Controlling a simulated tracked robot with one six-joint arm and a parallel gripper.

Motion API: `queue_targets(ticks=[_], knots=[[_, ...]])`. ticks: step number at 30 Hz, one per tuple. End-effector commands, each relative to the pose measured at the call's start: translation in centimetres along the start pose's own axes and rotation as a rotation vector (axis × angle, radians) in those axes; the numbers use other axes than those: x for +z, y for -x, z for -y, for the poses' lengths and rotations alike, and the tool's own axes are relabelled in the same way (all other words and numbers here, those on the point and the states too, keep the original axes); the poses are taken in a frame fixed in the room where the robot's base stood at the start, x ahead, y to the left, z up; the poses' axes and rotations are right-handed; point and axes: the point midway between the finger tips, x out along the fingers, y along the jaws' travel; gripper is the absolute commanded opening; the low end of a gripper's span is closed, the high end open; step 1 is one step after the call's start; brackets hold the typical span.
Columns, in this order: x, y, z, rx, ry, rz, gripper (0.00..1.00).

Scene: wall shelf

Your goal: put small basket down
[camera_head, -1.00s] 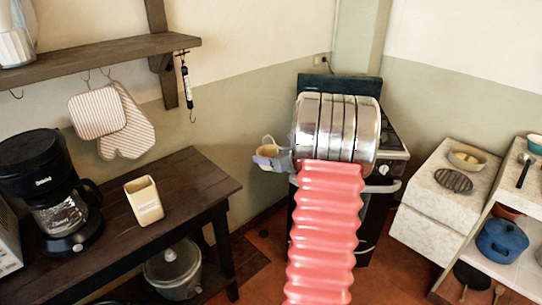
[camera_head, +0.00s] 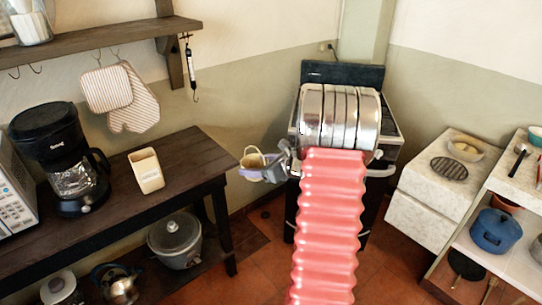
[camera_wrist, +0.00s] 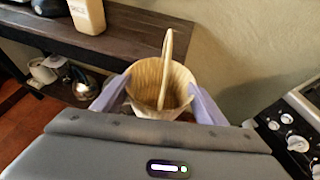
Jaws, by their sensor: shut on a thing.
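The small basket (camera_head: 252,160) is light tan with an upright loop handle. My gripper (camera_head: 262,171) is shut on it, just beyond the right end of the dark wooden table in the head view. In the wrist view the basket (camera_wrist: 160,84) sits upright between the two pale purple fingers of my gripper (camera_wrist: 160,97), one on each side. Its inside looks empty. It appears held in the air, with the table edge behind it. The lower part of the basket is hidden by my gripper.
The dark wooden table (camera_head: 190,150) holds a coffee maker (camera_head: 62,160) and a cream container (camera_head: 146,170), with bare room to the container's right. A wooden shelf (camera_head: 110,36) hangs above. A stove (camera_head: 342,75) stands behind my arm. A pale counter (camera_head: 428,180) is at right.

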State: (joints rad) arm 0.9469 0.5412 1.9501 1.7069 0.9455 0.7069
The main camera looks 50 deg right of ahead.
Motion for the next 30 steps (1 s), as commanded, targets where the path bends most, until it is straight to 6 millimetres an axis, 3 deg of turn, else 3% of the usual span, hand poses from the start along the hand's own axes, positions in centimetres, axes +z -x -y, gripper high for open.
queue_targets(ticks=[8, 15, 24, 27, 30], knots=[[-1.6, -3.8, -8.9, 0.194, 0.078, -0.005, 0.4], [-3.4, -6.6, -19.3, 0.402, 0.163, 0.0, 0.4], [-5.8, -8.1, -32.3, 0.644, 0.262, 0.011, 0.4], [-6.4, -8.1, -35.7, 0.706, 0.288, 0.014, 0.4], [-6.9, -8.0, -37.9, 0.745, 0.305, 0.016, 0.4]])
